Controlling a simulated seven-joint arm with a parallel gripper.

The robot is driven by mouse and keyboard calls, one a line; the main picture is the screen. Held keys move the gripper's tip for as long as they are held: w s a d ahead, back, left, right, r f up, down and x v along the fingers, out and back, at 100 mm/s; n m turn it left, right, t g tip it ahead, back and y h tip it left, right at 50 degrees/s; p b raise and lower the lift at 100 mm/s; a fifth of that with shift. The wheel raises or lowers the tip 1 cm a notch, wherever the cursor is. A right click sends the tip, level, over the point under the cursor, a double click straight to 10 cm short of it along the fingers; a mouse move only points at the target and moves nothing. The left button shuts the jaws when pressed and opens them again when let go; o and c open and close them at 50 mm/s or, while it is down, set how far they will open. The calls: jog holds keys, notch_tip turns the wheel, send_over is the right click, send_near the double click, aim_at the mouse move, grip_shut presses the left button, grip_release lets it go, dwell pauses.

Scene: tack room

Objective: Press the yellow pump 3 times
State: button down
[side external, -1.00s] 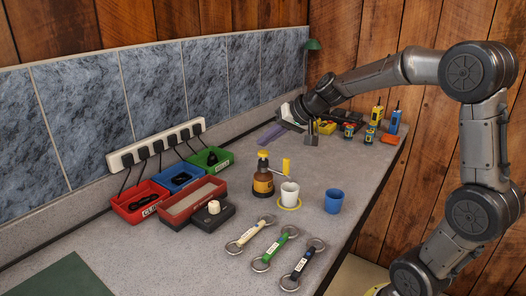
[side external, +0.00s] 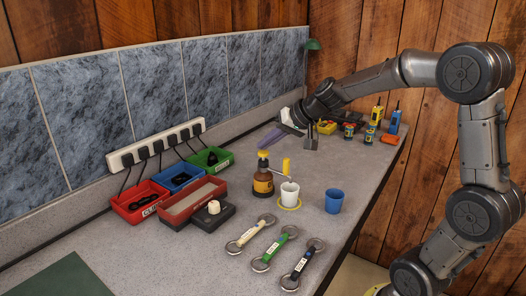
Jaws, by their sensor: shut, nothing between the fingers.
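The yellow pump is a yellow pump head (side external: 263,155) on a brown bottle (side external: 263,183), standing upright mid-counter. Its head looks raised. A spout reaches right from the bottle toward a white cup (side external: 289,193), which stands on a yellow ring (side external: 289,207). A small yellow upright piece (side external: 286,166) shows just above the cup. My gripper (side external: 295,131) is far behind the pump, near the back of the counter, apart from the bottle. It is shut and empty; its fingers are small and hard to make out against a purple flat thing (side external: 284,138) there.
A blue cup (side external: 333,201) stands right of the white cup. Red (side external: 140,204), blue (side external: 174,177) and green (side external: 212,159) bins line the left, beside a power strip (side external: 155,146). Three ringed straps (side external: 274,250) lie in front. Coloured items (side external: 370,134) crowd the back right.

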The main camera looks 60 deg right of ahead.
aim_at(267, 153)
jog(key=shift+f, duration=0.5)
dwell(0.4)
jog(key=shift+r, duration=1)
notch_tip(267, 153, up, 6)
dwell(0.5)
dwell(2.3)
jog(key=shift+f, duration=3)
